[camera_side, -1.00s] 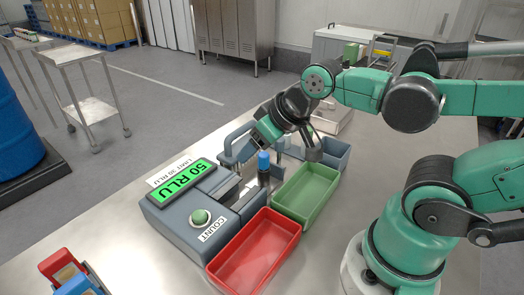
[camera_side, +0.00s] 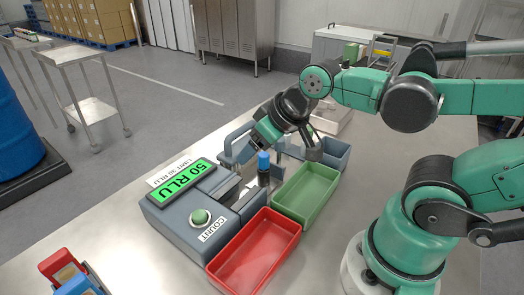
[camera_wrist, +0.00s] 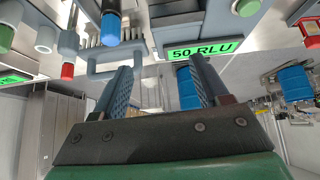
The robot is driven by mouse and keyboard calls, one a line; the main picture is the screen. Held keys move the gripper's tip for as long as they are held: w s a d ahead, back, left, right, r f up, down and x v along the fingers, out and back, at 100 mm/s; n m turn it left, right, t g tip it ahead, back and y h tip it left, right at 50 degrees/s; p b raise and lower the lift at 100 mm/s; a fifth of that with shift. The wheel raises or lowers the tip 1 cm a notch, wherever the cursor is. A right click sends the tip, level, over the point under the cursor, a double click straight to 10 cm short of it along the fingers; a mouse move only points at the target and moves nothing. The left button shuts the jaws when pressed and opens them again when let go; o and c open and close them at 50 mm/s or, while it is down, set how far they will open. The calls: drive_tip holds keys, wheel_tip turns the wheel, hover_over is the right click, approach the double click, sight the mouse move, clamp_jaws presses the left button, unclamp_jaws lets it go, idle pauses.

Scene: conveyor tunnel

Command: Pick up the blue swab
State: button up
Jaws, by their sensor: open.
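The blue swab (camera_side: 264,161) stands upright beside the grey meter, its blue cap on top and its dark lower part below. In the wrist view the blue swab (camera_wrist: 111,26) is at the upper left, beyond and to the left of the fingers. My gripper (camera_side: 246,150) is close to it in the side view, its fingers partly lost among the grey parts there. In the wrist view my gripper (camera_wrist: 161,66) has its two fingers spread apart with nothing between them. The swab is apart from the fingers.
The grey meter (camera_side: 167,219) shows a green 50 RLU display (camera_side: 181,183). A red tray (camera_side: 255,252) and a green tray (camera_side: 306,194) lie in front. A grey bar (camera_wrist: 100,73) is close to the fingers.

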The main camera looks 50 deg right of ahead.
sight(262, 156)
drive_tip(key=shift+w+d+f+n+g+h, duration=0.45)
drive_tip(key=shift+d+f+n+g+h, duration=0.5)
drive_tip(key=shift+n+h, duration=1.8)
drive_tip(key=shift+w+d+f+n+g+h, duration=0.5)
drive_tip(key=shift+f+n+h, duration=0.95)
drive_tip(key=shift+n, duration=2.4)
drive_tip(key=shift+w+d+f+n+g+h, duration=0.45)
drive_tip(key=shift+d+f+n+g+h, duration=0.4)
drive_tip(key=shift+n+h, duration=2)
drive_tip(key=shift+a+n+y, duration=0.2)
drive_tip(key=shift+n+y, duration=0.25)
drive_tip(key=shift+y, duration=0.1)
clamp_jaws()
